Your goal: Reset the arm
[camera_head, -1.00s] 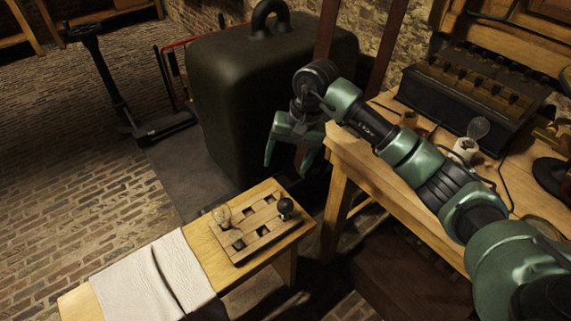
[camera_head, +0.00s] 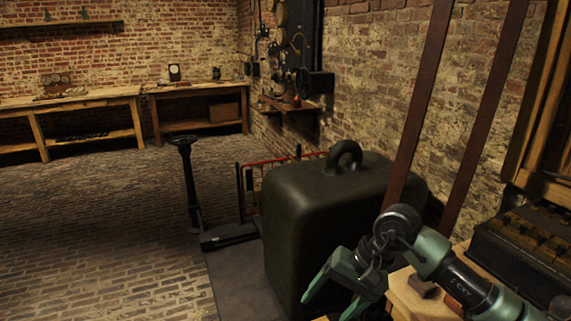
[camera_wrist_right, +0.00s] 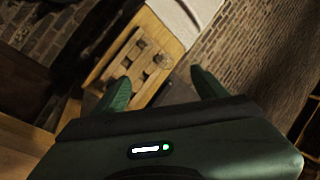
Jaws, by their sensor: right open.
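My right arm (camera_head: 455,282) comes in from the lower right in the head view. Its green right gripper (camera_head: 328,305) is open and empty, in front of the large dark weight-shaped block. In the right wrist view the two fingers of the right gripper (camera_wrist_right: 160,90) stand wide apart with nothing between them. Beyond them is a wooden bench with a slotted wooden block (camera_wrist_right: 135,60). My left gripper is not in view.
The dark block (camera_head: 325,215) with a ring handle stands close behind the right gripper. A wooden table with a dark device (camera_head: 530,250) is at the right. A black stand (camera_head: 190,185) and red railing (camera_head: 250,180) are further back. The brick floor at left is clear.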

